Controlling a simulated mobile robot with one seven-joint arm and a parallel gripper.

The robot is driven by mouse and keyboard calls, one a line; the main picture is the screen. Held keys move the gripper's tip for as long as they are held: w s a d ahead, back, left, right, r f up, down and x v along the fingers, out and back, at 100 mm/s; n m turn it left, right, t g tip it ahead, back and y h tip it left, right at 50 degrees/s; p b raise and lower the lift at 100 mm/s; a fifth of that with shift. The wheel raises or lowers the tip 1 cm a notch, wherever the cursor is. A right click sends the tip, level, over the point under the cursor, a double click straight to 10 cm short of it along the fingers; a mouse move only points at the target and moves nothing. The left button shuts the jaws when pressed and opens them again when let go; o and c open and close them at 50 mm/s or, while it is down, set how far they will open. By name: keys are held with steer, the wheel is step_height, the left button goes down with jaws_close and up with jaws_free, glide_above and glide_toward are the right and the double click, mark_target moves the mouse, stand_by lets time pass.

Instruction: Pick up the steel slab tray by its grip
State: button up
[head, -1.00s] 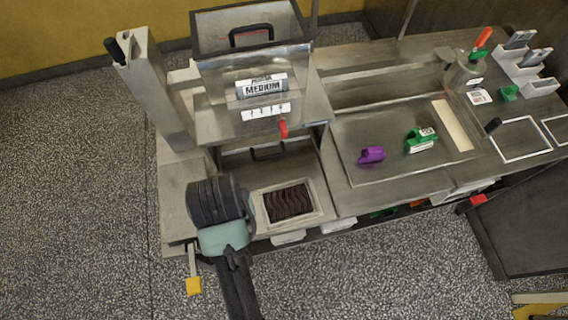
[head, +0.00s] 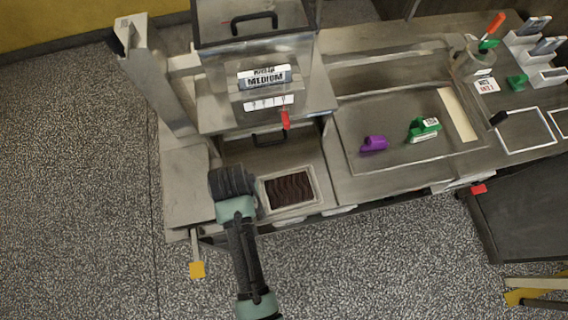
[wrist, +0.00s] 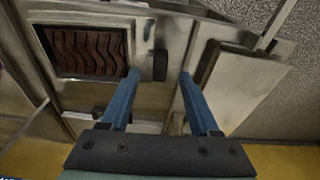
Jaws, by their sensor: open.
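The steel slab tray (head: 317,201) holds a dark brown, wavy-ridged slab and sits in the bay of the steel machine, below the MEDIUM label. In the wrist view the tray (wrist: 138,46) is at the upper left. A small black grip (wrist: 160,65) stands out from its side. My gripper (wrist: 160,74) is open, with its two blue fingers apart and the grip showing between their tips. I cannot tell how far the grip lies from the fingertips in depth. In the head view my gripper's wrist body covers the tray's left side and hides the grip and fingers.
A steel post (head: 152,75) rises at the left of the bay. The machine's hood (head: 265,97) overhangs behind the tray, with a red lever (head: 285,120). A black handle (head: 268,138) sits at the bay's back. Purple (head: 374,144) and green (head: 423,129) items lie to the right.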

steer(key=shift+w+a+f, duration=0.1)
steer(key=shift+w+f, duration=0.1)
steer(key=shift+f, duration=0.8)
steer(key=shift+w+f, duration=0.15)
steer(key=shift+f, duration=0.8)
jaws_close()
steer(key=shift+w+r, duration=0.1)
steer(key=shift+w, duration=0.05)
